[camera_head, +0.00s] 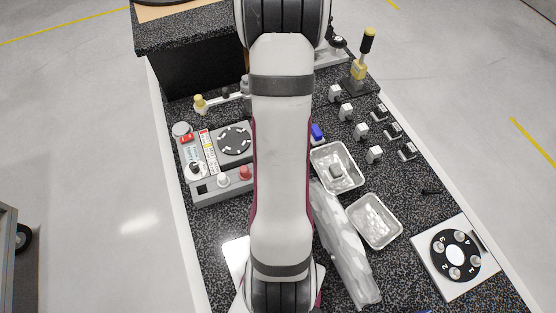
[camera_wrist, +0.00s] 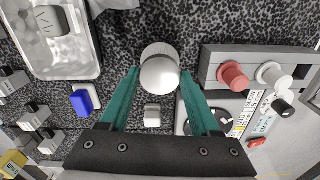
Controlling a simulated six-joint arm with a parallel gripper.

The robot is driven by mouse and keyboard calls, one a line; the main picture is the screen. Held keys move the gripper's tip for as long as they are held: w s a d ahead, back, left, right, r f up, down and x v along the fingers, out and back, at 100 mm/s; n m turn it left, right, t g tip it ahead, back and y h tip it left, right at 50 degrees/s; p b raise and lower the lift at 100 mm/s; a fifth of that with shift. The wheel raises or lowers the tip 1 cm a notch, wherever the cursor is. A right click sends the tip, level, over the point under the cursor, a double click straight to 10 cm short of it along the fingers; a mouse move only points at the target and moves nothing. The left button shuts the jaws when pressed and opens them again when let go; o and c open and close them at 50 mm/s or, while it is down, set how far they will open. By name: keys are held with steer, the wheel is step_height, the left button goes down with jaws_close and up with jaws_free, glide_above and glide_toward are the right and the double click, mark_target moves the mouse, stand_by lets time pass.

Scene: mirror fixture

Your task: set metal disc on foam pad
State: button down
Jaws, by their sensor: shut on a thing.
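A round, shiny metal piece (camera_wrist: 159,74), which I take for the metal disc, sits between the teal fingertips of my gripper (camera_wrist: 159,78) in the wrist view. My gripper is shut on it. A second pale round shape shows just behind it; whether it is part of the same piece I cannot tell. In the head view my arm hides the gripper and the disc. No foam pad can be identified for sure. A grey block (camera_head: 336,171) lies in a metal tray (camera_head: 325,157); the block also shows in the wrist view (camera_wrist: 52,20).
A panel with a red button (camera_wrist: 233,75) and a white button (camera_wrist: 270,74) stands right of the gripper. A blue block (camera_wrist: 86,101) lies to its left. A second tray (camera_head: 375,221), a clear bag (camera_head: 344,250) and a numbered dial (camera_head: 456,255) are on the speckled table.

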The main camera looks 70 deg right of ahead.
step_height(320, 180, down, 3)
steer(key=shift+f, duration=0.2)
steer(key=shift+f, duration=0.1)
steer(key=shift+c, duration=0.5)
jaws_free()
step_height(320, 180, up, 12)
steer(key=w+a+r+n, duration=0.1)
steer(key=w+a+r, duration=0.4)
steer(key=a, duration=0.4)
steer(key=s+a+r+n+y, duration=0.1)
steer(key=s+a+r, duration=0.1)
steer(key=a, duration=0.9)
steer(key=s+a+r+n, duration=0.2)
steer(key=a, duration=0.9)
steer(key=shift+s+a+n+y, duration=0.3)
steer(key=shift+a+y, duration=0.05)
steer(key=shift+y, duration=0.05)
